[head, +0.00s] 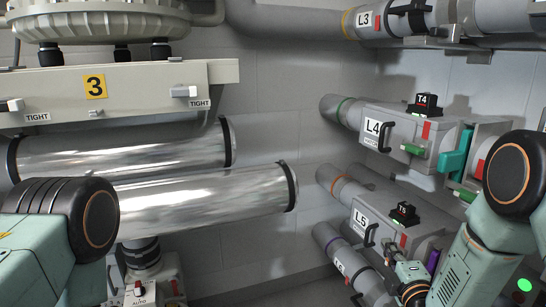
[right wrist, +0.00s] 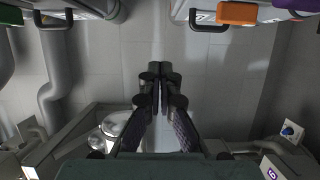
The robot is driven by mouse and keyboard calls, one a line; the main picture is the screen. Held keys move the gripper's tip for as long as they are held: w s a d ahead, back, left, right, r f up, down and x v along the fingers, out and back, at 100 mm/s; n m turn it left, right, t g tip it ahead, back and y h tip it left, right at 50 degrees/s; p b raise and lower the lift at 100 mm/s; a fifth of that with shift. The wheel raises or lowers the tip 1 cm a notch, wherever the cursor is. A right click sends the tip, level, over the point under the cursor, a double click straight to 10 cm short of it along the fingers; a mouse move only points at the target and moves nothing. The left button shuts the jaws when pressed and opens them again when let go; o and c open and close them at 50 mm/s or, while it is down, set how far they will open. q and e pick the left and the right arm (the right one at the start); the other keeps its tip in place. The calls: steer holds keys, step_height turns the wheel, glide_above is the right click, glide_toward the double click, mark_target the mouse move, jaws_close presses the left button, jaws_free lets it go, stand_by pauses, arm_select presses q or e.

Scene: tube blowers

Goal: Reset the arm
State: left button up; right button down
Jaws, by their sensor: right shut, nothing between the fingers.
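My right gripper (right wrist: 160,75) shows in the right wrist view. Its two dark fingers meet at the tips, and nothing is between them. Below the tips I see only grey wall or floor surface, with no object touching the fingers. In the head view my right arm comes in from the right edge and bends down to the bottom, in front of the lower boxes. My left arm shows only as a dark round joint and pale green link at the lower left. My left gripper is out of view.
Two shiny metal tubes (head: 205,201) reach out from the left, under a beige panel (head: 150,88) marked 3. Grey pipes with boxes L4 (head: 398,127) and L5 (head: 385,217) line the right wall. A teal handle (head: 456,153) stands beside L4.

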steer(key=s+a+f+m+g, duration=0.3)
steer(key=s+f+m+g, duration=0.6)
steer(key=s+f+m, duration=0.55)
steer(key=s+f+m+g, duration=0.1)
steer(key=s+g, duration=0.2)
steer(key=s, duration=0.6)
steer(key=s+a+f+m+g+p, duration=0.1)
steer(key=s+f+g, duration=0.1)
steer(key=s, duration=0.8)
steer(key=s+a+f+m+g+p, duration=0.1)
steer(key=s+g, duration=0.3)
steer(key=s, duration=0.6)
steer(key=shift+s+f+m, duration=0.2)
steer(key=shift+f+m, duration=0.35)
steer(key=shift+f, duration=0.1)
